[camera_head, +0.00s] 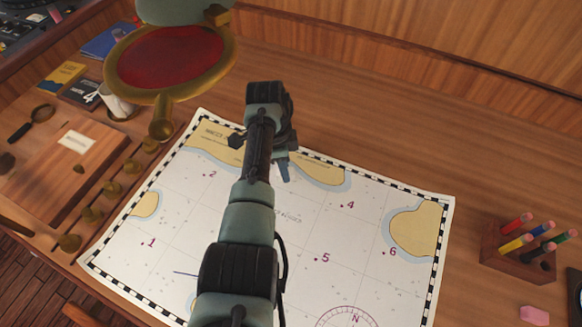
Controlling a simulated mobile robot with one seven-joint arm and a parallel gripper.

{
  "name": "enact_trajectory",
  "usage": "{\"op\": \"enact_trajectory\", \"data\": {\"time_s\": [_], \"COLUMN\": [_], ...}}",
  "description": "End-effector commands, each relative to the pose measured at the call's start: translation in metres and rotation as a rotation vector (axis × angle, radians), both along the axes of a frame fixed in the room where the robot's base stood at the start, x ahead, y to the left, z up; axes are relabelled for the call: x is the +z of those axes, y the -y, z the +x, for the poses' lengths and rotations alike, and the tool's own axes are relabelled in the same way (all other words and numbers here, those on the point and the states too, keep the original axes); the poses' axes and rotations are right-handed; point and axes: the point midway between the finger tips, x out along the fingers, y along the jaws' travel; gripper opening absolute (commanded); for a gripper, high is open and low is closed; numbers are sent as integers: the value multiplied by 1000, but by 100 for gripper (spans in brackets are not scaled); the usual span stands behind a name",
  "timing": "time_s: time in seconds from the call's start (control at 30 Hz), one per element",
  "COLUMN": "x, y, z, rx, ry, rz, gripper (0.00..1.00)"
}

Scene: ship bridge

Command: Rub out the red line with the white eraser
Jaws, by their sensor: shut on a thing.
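A sea chart (330,245) with a black-and-white border lies on the wooden desk. My gripper (283,168) is over the upper middle of the chart, pointing down, with one blue-grey finger showing. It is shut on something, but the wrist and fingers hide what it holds. No white eraser shows anywhere in the open. No red line shows on the visible part of the chart; my arm covers a strip down its middle. A short dark line (185,273) is drawn at the chart's lower left.
A wooden block with coloured pens (519,256) and a pink block (534,315) stand at the right. A large brass-rimmed red disc (170,58) rises at the upper left, near a white mug (118,105). Several brass knobs (92,215) line the chart's left side.

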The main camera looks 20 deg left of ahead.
Motion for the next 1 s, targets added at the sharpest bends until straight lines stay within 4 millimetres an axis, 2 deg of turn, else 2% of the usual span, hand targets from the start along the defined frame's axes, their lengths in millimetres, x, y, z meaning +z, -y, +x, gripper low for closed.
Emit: {"op": "enact_trajectory", "data": {"time_s": [0.27, 0.63, 1.0], "x": [-1, -2, -2], "y": [-2, -25, -28], "z": [-1, -7, -8], "rx": [1, 2, 2], "ry": [-3, -4, -4], "rz": [1, 0, 1], "gripper": [0, 0, 0]}}
